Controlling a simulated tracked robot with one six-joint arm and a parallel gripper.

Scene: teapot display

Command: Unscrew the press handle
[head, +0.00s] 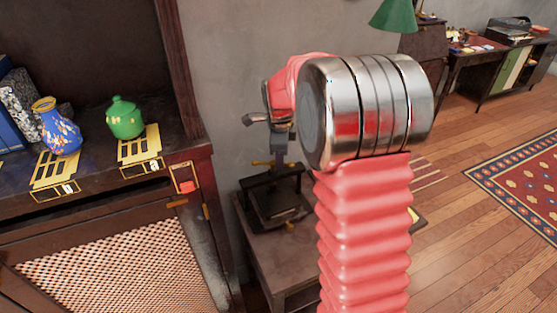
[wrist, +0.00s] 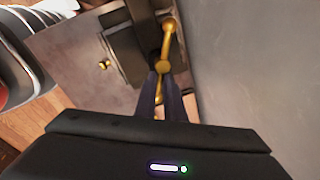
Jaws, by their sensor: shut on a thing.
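The press handle (wrist: 163,67) is a brass bar with rounded ends and a thicker hub. It shows from above in the wrist view, and a brass end of it shows in the head view (head: 262,163). My gripper's dark fingers (wrist: 162,80) are shut on the handle at its hub. In the head view my gripper (head: 280,150) points down onto the top of the press. The dark press (head: 272,197) stands on a small table (head: 290,245). My arm hides its right side in the head view.
A dark cabinet (head: 195,165) stands at left, bearing a green teapot (head: 124,120) and a blue vase (head: 59,128). A grey wall (head: 230,90) rises behind the press. A small brass knob (wrist: 104,64) shows beside the press. Open wooden floor (head: 450,240) lies at right.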

